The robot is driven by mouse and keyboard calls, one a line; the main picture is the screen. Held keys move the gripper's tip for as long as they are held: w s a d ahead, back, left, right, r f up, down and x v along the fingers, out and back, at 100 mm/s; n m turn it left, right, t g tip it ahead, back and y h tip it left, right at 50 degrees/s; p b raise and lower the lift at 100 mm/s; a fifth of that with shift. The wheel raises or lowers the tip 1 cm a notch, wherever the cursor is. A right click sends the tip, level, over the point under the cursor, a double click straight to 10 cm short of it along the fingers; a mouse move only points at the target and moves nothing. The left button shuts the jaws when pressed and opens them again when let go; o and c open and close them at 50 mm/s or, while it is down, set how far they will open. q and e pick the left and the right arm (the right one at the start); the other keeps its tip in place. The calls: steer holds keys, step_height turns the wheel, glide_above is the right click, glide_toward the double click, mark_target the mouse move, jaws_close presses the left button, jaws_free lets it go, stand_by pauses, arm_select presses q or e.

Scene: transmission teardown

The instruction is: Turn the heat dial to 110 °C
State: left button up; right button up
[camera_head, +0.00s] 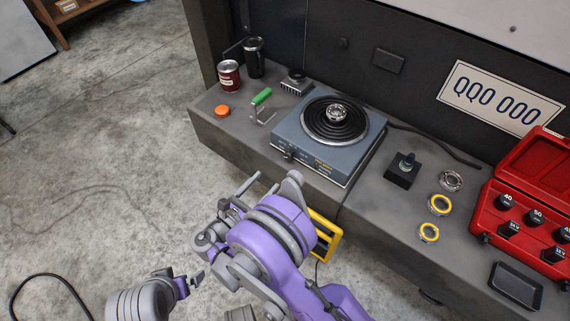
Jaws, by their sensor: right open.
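The hot plate (349,155) is a blue-grey box with a black coil on top, standing on the bench. Its heat dial (289,154) is a small dark knob at the left of the front panel. The dial's pointer and the scale figures are too small to read. A metal bearing ring (336,112) sits on the coil. My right gripper (264,187) is open and empty, in front of the bench edge. In the picture it is below and left of the dial, apart from it. My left gripper (196,279) is low at the bottom left, far from the hot plate; its jaws are unclear.
A green-handled tool (261,98), an orange cap (222,111), a red can (228,77) and a black cup (254,58) stand left of the hot plate. Rings, a black block (402,172) and a red case (527,205) are right. A yellow-framed object (326,236) is partly behind my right arm.

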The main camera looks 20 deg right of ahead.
mark_target(287, 158)
steer(key=x, duration=1)
steer(key=shift+w+d, duration=0.15)
steer(key=shift+w, duration=0.05)
jaws_close()
